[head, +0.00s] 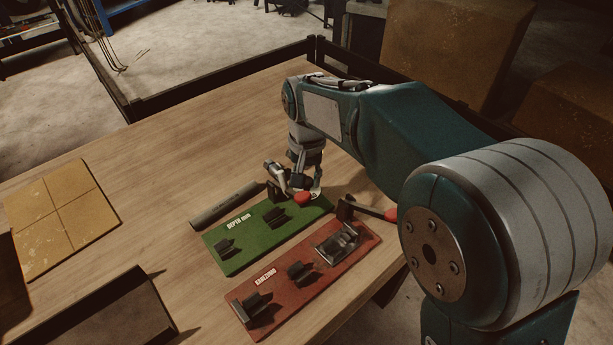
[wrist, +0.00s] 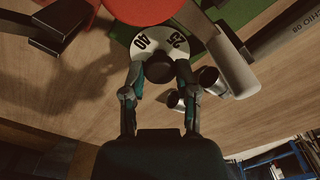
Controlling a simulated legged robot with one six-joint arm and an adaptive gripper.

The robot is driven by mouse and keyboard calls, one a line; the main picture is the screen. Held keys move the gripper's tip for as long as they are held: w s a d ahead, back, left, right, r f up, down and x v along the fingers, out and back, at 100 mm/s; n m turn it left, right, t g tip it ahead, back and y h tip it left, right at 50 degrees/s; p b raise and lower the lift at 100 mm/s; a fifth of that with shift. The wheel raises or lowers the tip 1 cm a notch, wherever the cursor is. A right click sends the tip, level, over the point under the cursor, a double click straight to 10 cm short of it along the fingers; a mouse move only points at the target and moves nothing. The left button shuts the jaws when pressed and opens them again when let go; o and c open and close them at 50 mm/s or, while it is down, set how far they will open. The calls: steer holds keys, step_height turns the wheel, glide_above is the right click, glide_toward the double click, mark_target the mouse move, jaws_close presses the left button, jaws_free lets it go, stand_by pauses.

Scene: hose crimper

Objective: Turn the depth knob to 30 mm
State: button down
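The depth knob (wrist: 160,69) is a dark round knob on a white dial (wrist: 192,36) in the wrist view. The numbers 40 and 25 show on the dial; its lower part is hidden by the knob and fingers. In the head view the green plate (head: 231,262) reads "DEPTH mm", and my gripper (head: 300,186) is down at its far end, where the knob is mostly hidden. In the wrist view the two fingers of my gripper (wrist: 160,72) stand on either side of the knob. I cannot tell whether they press on it.
A red ball-like handle (head: 303,198) sits close by my gripper. A grey cylinder (head: 227,203) lies behind the green plate. A red plate (head: 292,298) with dark brackets lies in front, with a red-tipped lever (head: 376,211) to the right.

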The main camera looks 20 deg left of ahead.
steer(key=shift+f+n, duration=0.1)
steer(key=shift+n, duration=0.3)
steer(key=n, duration=0.3)
steer(key=shift+n, duration=0.4)
steer(key=n, duration=0.4)
steer(key=shift+s+n, duration=0.1)
steer(key=shift+n, duration=0.2)
steer(key=n, duration=0.4)
steer(key=shift+f, duration=0.1)
steer(key=shift+n, duration=2.5)
steer(key=shift+c, duration=1.9)
jaws_free()
